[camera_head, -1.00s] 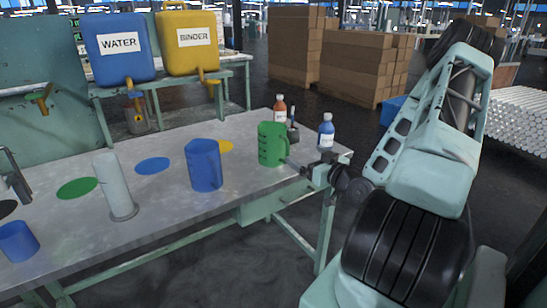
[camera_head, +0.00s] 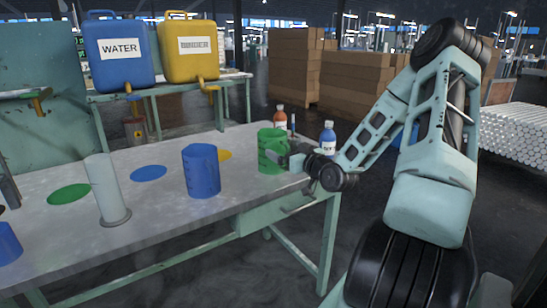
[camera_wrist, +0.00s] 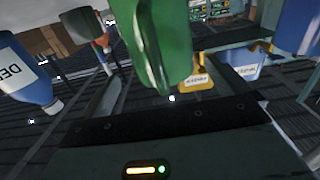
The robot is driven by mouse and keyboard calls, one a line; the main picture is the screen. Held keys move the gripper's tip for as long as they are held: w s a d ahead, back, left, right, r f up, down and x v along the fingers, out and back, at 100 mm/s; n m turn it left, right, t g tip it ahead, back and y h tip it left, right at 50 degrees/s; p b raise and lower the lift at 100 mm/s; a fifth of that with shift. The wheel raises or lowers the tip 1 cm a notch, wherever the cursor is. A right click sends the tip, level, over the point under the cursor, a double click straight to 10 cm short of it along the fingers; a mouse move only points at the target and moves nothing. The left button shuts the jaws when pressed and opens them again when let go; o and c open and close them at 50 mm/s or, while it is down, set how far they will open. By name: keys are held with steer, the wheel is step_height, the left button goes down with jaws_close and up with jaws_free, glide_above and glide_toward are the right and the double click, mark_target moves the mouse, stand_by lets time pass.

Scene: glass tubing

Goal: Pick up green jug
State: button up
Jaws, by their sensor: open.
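The green jug (camera_head: 269,139) stands upright near the table's far right end. My gripper (camera_head: 284,157) is at its right side, and a dark finger overlaps the jug in the head view. In the wrist view the green jug (camera_wrist: 172,40) fills the upper middle, its handle towards my gripper (camera_wrist: 165,88). The jaws are open, a finger showing left of the jug. I cannot tell whether they touch it.
A blue jug (camera_head: 201,171) stands left of the green one. A pale cylinder (camera_head: 105,190) stands further left.

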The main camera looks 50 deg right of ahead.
mark_target(281, 147)
steer(key=shift+x, duration=1.95)
steer(key=shift+a+f, duration=0.1)
steer(key=shift+a, duration=0.1)
steer(key=c, duration=1.1)
